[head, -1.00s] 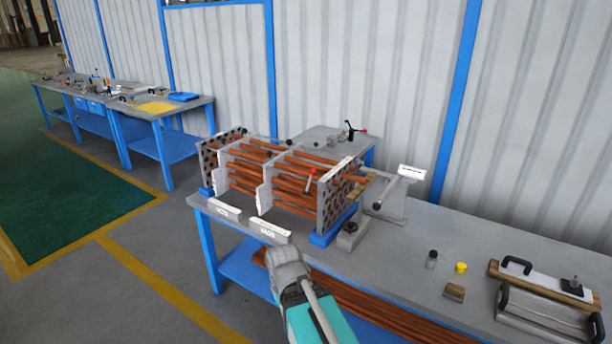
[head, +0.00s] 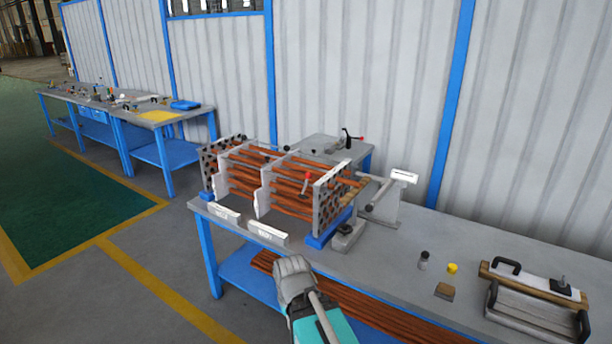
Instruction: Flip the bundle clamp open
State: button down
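A tube bundle of copper-brown rods (head: 285,175) lies through upright grey plates on the workbench (head: 440,235). A lever with a red tip (head: 306,182) stands at the front of the bundle. A small toggle-type clamp with a black handle and red tip (head: 349,138) sits on the grey surface behind the bundle. I cannot tell which of these is the bundle clamp, or whether it is open or shut. My arm reaches up from the bottom edge in front of the bench; its grey joint shows, but no gripper fingers can be made out.
A grey post with a white-topped bar (head: 403,177) stands right of the bundle. A yellow-capped item (head: 452,269), a small block (head: 444,291) and a handled tray (head: 530,310) lie on the right. The bench middle is mostly clear. More rods lie on the shelf below.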

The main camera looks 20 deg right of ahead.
aim_at(308, 175)
jog(key=z, duration=0.1)
jog(key=i, duration=0.95)
jog(key=u, duration=0.05)
